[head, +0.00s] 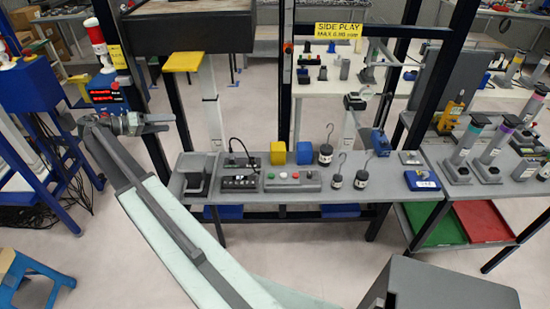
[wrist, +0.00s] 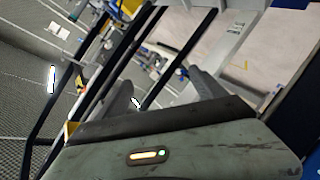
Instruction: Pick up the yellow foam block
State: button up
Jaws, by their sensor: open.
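The yellow foam block (head: 278,153) stands upright near the back edge of the grey bench (head: 345,190), left of a blue block (head: 304,153). A black switch box is just left of it. My gripper (head: 160,123) is at the left in the head view, raised and well left of the block and bench. It points right, with its jaws open and nothing seen between them. The wrist view is tilted and shows frames and floor; I cannot make out the yellow block there.
Hooked weights (head: 325,154) stand right of the blue block. A control box with buttons (head: 292,181) lies in front of the yellow block. A grey holder (head: 197,178) is at the bench's left end. Dark posts (head: 286,75) rise behind the bench.

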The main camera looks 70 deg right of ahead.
jog(key=s+d+f+m+g+b, duration=0.25)
jog(key=s+d+m, duration=0.25)
jog(key=s+d, duration=0.3)
jog(key=m+g+y+b, duration=0.2)
jog(key=m+y+b, duration=0.45)
jog(key=m, duration=0.45)
send_near(285, 149)
jog(key=shift+s+d+f+t+h+b, duration=0.3)
jog(key=shift+s+d+f, duration=0.45)
jog(key=shift+d+f, duration=0.25)
jog(key=b+x, duration=0.3)
jog(key=x, duration=0.4)
jog(key=shift+s+d+f, duration=0.1)
jog(key=shift+s+f, duration=0.1)
jog(key=shift+s, duration=0.15)
jog(key=shift+r, duration=0.1)
jog(key=c, duration=1.5)
jog(key=shift+o, duration=0.2)
